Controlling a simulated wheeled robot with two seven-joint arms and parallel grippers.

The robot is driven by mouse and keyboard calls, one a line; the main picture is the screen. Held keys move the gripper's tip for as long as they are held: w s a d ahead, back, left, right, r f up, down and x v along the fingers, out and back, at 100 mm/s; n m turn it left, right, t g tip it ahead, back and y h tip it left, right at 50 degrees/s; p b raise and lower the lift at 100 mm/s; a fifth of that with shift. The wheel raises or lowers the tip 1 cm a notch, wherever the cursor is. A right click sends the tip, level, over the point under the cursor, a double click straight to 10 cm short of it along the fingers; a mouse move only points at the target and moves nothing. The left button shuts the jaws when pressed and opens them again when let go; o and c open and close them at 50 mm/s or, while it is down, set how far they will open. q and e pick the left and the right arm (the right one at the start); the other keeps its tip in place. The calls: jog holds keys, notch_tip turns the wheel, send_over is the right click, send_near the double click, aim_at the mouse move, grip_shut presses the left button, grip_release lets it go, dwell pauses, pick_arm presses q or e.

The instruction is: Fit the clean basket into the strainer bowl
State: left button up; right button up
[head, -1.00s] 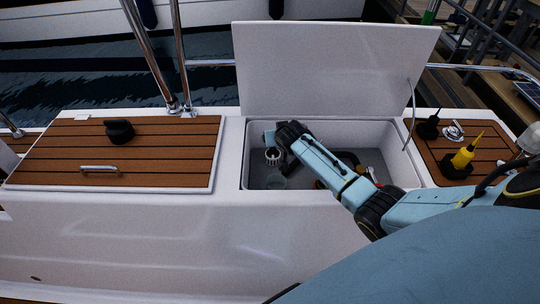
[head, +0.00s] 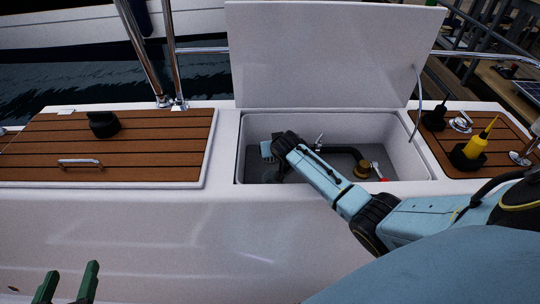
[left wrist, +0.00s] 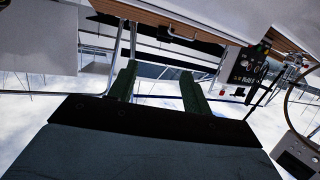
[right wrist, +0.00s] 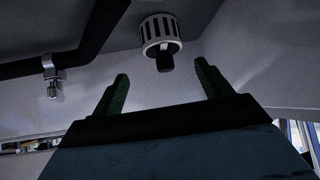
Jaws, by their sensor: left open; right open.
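The basket (right wrist: 161,35), a slotted cylinder with a pale rim and a dark stub, shows in the right wrist view, beyond my fingertips and roughly between them. My right gripper (right wrist: 162,78) is open and empty, down inside the open locker. In the head view my arm and wrist cover that spot, so I cannot make out the basket or the strainer bowl there. I cannot tell whether the basket stands in the bowl or apart from it. My left gripper (head: 70,283) is open and empty at the lower left, outside the locker; its fingers also show in the left wrist view (left wrist: 158,82).
The locker (head: 410,160) has walls all round and a raised white lid (head: 330,55). A black hose (head: 345,151) and a valve (right wrist: 53,78) lie inside. A closed teak hatch (head: 110,150) is at left.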

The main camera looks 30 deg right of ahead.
jog(key=shift+b+x, duration=0.5)
jog(key=shift+x, duration=0.25)
jog(key=w+f+b, duration=0.2)
jog(key=b, duration=0.1)
jog(key=shift+w, duration=0.15)
jog(key=shift+b+x, duration=0.75)
jog(key=shift+x, duration=0.05)
pick_arm(q)
jog(key=s+r+t+h, duration=0.1)
jog(key=r+t+h, duration=0.1)
jog(key=r+t, duration=0.4)
jog(key=s+d+r+t+h, duration=0.1)
jog(key=s+r+t+h, duration=0.1)
jog(key=r+t, duration=0.4)
jog(key=shift+s+r, duration=0.3)
jog(key=shift+r, duration=0.7)
pick_arm(e)
jog(key=shift+w+d, duration=0.15)
pick_arm(q)
jog(key=shift+d, duration=0.1)
pick_arm(e)
jog(key=c, duration=1.1)
